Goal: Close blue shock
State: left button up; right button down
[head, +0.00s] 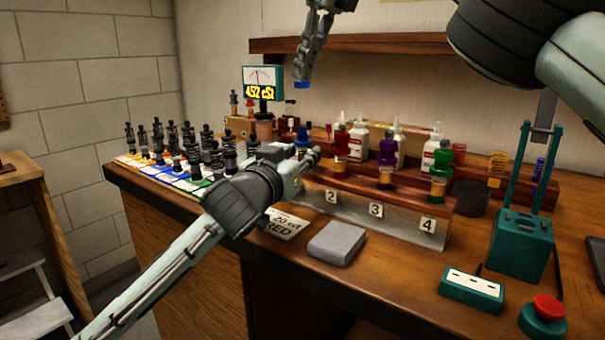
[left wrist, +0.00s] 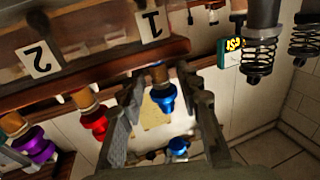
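The blue shock (left wrist: 164,98) stands in the rack at label 1, with an amber body and a blue upper part. In the head view its blue part (head: 302,133) shows just behind my left gripper (head: 308,157), which hides most of the body. In the left wrist view my left gripper (left wrist: 160,105) is open, its fingers on either side of the shock with gaps visible. My right gripper (head: 304,75) hangs above the rack, pointing down, with a small blue piece (head: 302,85) at its tips. A separate blue piece also shows in the left wrist view (left wrist: 178,146).
Red (head: 341,140), purple (head: 387,148) and green (head: 441,160) shocks stand along the rack to the right. Several dark shocks (head: 229,152) stand on coloured mats at left. A grey block (head: 337,242) and a teal press (head: 521,243) are in front and right.

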aim_at(308, 86)
pick_arm(q)
grip_shut()
pick_arm(e)
jog(key=shift+f, duration=0.15)
jog(key=shift+w+d+f, duration=0.1)
jog(key=shift+f, duration=2.3)
jog(key=shift+f, duration=0.15)
jog(key=shift+f, duration=0.75)
jog(key=shift+f, duration=0.6)
